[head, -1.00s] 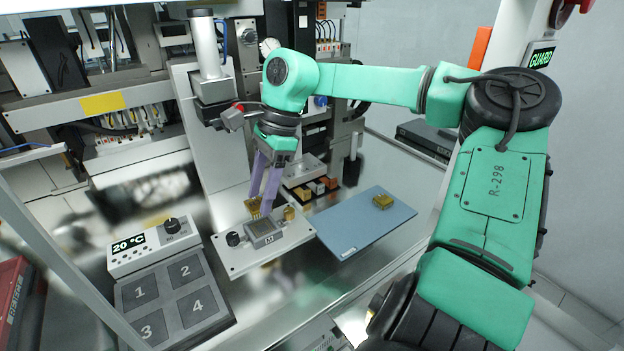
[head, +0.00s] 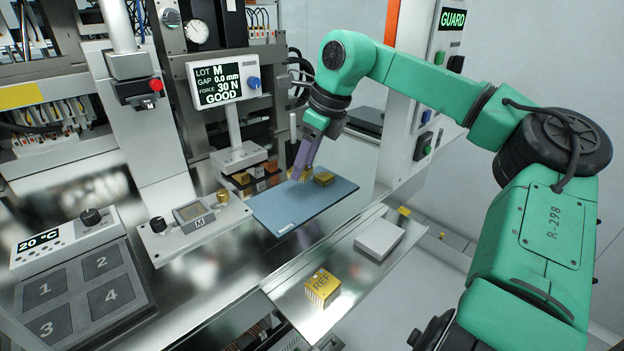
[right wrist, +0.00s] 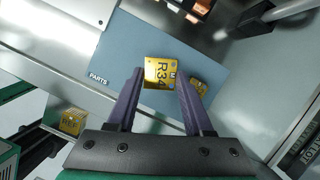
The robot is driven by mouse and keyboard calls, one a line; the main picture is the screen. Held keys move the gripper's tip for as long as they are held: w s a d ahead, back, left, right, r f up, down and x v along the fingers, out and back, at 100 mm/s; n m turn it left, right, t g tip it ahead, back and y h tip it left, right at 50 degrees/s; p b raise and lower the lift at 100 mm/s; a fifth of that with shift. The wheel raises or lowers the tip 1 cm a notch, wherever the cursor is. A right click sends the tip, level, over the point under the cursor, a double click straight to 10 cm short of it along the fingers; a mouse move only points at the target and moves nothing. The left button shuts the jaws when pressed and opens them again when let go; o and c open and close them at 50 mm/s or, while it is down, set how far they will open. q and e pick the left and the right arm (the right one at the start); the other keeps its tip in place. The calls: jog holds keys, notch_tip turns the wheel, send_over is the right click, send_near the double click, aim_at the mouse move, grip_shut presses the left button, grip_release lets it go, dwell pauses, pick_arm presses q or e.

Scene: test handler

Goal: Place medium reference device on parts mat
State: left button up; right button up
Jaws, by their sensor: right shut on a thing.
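The medium reference device is a small gold block marked R34 and M (right wrist: 160,73). My right gripper (right wrist: 159,78) is shut on it, with one purple finger on each side. In the head view the right gripper (head: 302,172) points down over the far part of the blue parts mat (head: 290,214), which reads PARTS in the right wrist view (right wrist: 105,60). I cannot tell whether the device touches the mat. A second gold block (head: 324,178) lies on the mat just right of the gripper. My left gripper is not in view.
A tester with an M label (head: 195,222) stands left of the mat. A display (head: 219,86) reads GOOD behind it. A rack of small blocks (head: 255,176) borders the mat's far edge. A gold REF cube (head: 323,287) stands in front. The mat's near part is clear.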

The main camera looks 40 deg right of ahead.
aim_at(310, 172)
jog(key=f, duration=0.4)
jog(key=shift+s+d, duration=0.15)
jog(key=shift+s, duration=0.15)
jog(key=shift+w+f, duration=0.1)
jog(key=shift+f, duration=0.1)
jog(key=o, duration=1)
jog(key=shift+c, duration=0.2)
jog(key=o, duration=0.3)
jog(key=shift+r, duration=0.25)
jog(key=b+v, duration=0.1)
jog(key=v, duration=1)
jog(key=shift+r, duration=0.4)
